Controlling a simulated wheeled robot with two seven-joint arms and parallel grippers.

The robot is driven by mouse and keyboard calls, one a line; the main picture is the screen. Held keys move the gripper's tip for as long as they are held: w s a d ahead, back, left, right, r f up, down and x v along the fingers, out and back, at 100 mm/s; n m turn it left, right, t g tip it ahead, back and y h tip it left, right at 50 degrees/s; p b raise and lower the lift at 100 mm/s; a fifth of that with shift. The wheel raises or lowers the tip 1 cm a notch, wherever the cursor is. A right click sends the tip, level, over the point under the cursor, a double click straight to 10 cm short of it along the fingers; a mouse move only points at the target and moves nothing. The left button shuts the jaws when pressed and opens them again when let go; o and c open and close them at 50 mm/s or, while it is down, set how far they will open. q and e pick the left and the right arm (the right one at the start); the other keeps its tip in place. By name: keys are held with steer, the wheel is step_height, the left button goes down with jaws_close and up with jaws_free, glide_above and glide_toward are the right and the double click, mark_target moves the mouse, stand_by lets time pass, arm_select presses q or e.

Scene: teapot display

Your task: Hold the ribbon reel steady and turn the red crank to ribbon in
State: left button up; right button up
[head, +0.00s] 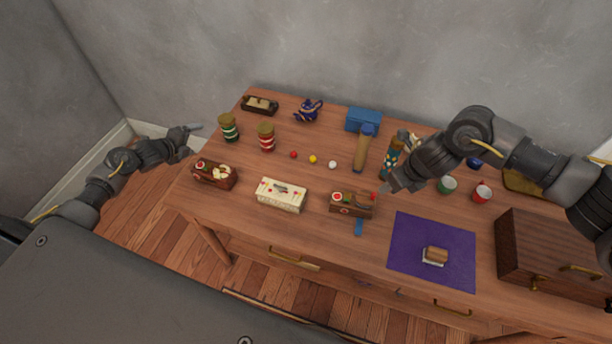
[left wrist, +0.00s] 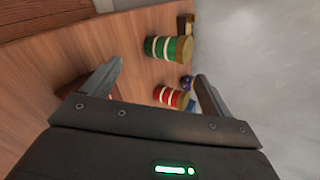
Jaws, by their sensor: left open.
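The ribbon reel (head: 345,210) is a small brown wooden box at the front middle of the table, with a blue ribbon (head: 359,228) lying out in front of it. A small red knob (head: 374,196), apparently the red crank, shows at its right end. My right gripper (head: 389,187) is just right of and above the reel, close to the red knob; I cannot tell contact or jaw state. My left gripper (head: 193,138) is open and empty beyond the table's left edge, far from the reel. Its two fingers show apart in the left wrist view (left wrist: 158,72).
Green-striped (head: 229,128) and red-striped (head: 266,137) jars stand at the left. A cream box (head: 282,195) and a brown box (head: 213,174) lie left of the reel. A purple mat (head: 410,262) and dark cabinet (head: 540,250) are to the right. Small balls (head: 313,159) lie behind.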

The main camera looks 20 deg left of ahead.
arm_select(q)
steer(key=w+d+r+n+t+h, duration=0.1)
steer(key=w+d+r, duration=0.35)
steer(key=d, duration=0.65)
steer(key=w+d+r+n+t+h, duration=0.1)
steer(key=w+d+r+n, duration=0.15)
steer(key=w+d, duration=0.6)
steer(key=w+d+r+t+h, duration=0.15)
steer(key=d+r, duration=0.25)
steer(key=d, duration=1)
steer(key=d+f+n+g+y, duration=0.2)
steer(key=d+f+n+g, duration=0.4)
steer(key=d+n, duration=0.45)
steer(key=n+g+y, duration=0.2)
steer(key=n+g, duration=0.7)
steer(key=n, duration=1.7)
glide_above(336, 196)
steer(key=shift+t, duration=0.25)
steer(key=f, duration=0.4)
steer(key=shift+w+a+f, duration=0.1)
steer(key=shift+w+f, duration=0.3)
steer(key=shift+s+r+n+h, duration=0.1)
steer(key=shift+s+n+h, duration=0.15)
steer(key=shift+s+n, duration=0.3)
step_height(336, 196, down, 11)
steer(key=shift+w+r, duration=0.1)
